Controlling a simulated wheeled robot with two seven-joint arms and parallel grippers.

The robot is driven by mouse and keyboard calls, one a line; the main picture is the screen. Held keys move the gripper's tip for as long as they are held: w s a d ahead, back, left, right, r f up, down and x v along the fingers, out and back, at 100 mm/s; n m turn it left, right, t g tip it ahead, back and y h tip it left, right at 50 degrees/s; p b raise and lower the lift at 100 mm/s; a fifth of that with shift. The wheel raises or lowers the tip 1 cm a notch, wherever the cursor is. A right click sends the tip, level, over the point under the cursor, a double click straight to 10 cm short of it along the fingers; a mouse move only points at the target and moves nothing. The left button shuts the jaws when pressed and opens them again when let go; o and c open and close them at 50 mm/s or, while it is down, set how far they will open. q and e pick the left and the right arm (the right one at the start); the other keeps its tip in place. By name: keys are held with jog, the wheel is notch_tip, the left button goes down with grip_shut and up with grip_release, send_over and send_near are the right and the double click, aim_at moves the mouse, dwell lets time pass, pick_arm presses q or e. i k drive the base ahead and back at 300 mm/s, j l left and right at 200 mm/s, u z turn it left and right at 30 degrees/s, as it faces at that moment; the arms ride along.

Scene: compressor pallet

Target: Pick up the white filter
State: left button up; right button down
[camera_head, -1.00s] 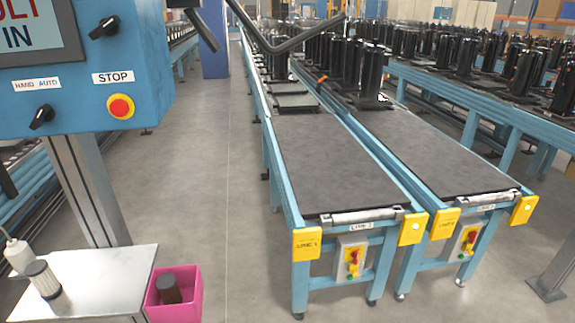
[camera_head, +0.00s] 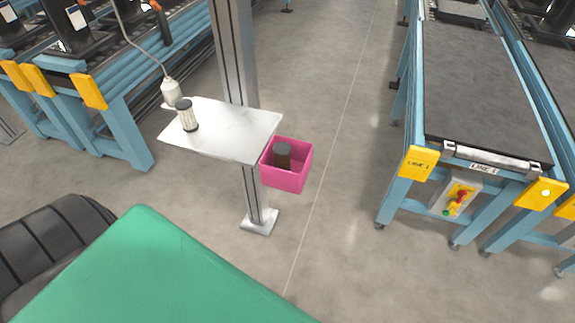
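The white filter (camera_head: 188,117) is a small pleated cylinder with a dark top cap. It stands upright near the left end of a white shelf (camera_head: 240,138) mounted on a metal post. A white bottle-like tool (camera_head: 171,93) on a grey cable is just behind it, at the shelf's edge. Neither of my grippers shows in the head view, and nothing is touching the filter.
A pink bin (camera_head: 289,180) holding a dark cylinder (camera_head: 282,155) is fixed at the shelf's right side. A green surface (camera_head: 150,270) fills the lower left. A conveyor (camera_head: 480,110) stands at right. Open floor (camera_head: 345,200) lies between shelf and conveyor.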

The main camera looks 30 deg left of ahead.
aim_at(184, 107)
jog(key=u, duration=1.75)
jog(key=i+l, duration=0.15)
jog(key=l, duration=0.2)
jog(key=i+l, duration=0.15)
jog(key=l, duration=0.25)
jog(key=i+l, duration=0.15)
jog(key=l, duration=0.2)
jog(key=i+l+u, duration=0.1)
jog(key=l, duration=0.3)
jog(key=i+j, duration=0.05)
